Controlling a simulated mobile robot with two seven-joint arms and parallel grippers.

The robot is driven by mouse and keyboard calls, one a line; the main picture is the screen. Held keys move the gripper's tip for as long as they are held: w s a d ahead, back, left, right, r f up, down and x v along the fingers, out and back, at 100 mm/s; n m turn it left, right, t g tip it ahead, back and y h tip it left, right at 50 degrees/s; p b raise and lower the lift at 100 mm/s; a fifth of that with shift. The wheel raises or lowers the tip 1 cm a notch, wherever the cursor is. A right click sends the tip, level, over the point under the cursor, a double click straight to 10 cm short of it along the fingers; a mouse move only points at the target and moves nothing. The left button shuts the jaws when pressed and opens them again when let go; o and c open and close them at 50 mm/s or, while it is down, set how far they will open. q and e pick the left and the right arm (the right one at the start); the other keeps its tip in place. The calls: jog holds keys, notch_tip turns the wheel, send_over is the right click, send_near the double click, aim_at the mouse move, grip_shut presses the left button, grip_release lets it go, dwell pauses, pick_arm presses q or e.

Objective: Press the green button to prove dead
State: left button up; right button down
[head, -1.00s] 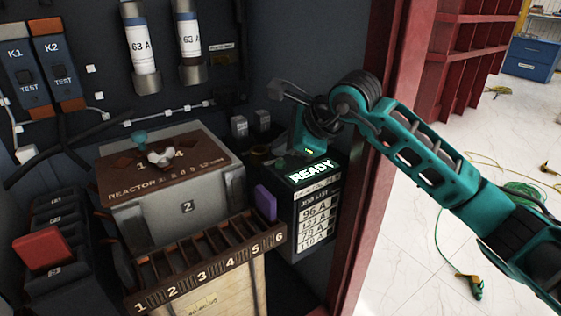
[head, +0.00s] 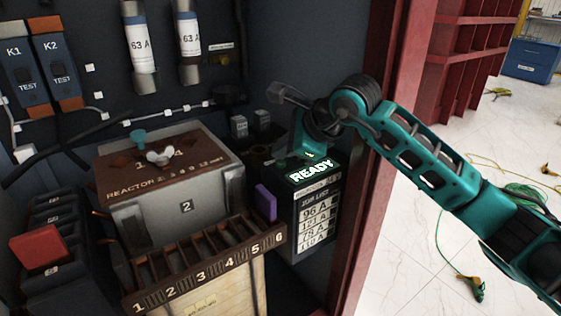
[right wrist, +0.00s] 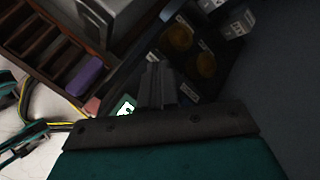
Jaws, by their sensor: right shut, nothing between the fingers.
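My right gripper (right wrist: 156,72) is shut and empty in the right wrist view, its fingers pointing at a dark panel with two dull brownish round parts (right wrist: 178,38) (right wrist: 204,63). In the head view the teal hand (head: 303,140) hangs over the top of a dark box with a lit green READY display (head: 312,172). The display also shows in the right wrist view (right wrist: 124,108), left of the fingers. No button clearly reads as green in either view. I cannot tell whether the fingertips touch the panel.
A grey reactor box (head: 178,215) with a brown lid stands left of the hand. A numbered brown rack (head: 208,272) with a purple block (head: 265,202) lies in front. A red cabinet post (head: 372,200) rises close to the right arm.

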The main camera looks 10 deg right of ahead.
aim_at(283, 165)
jog(key=shift+f+b, duration=0.4)
jog(key=shift+f, duration=0.05)
dwell(0.3)
jog(key=shift+r, duration=0.1)
dwell(0.3)
jog(key=shift+r+p, duration=0.6)
jog(key=shift+r, duration=0.15)
jog(key=shift+r, duration=0.1)
jog(key=shift+r+p, duration=1.65)
jog(key=shift+r, duration=0.8)
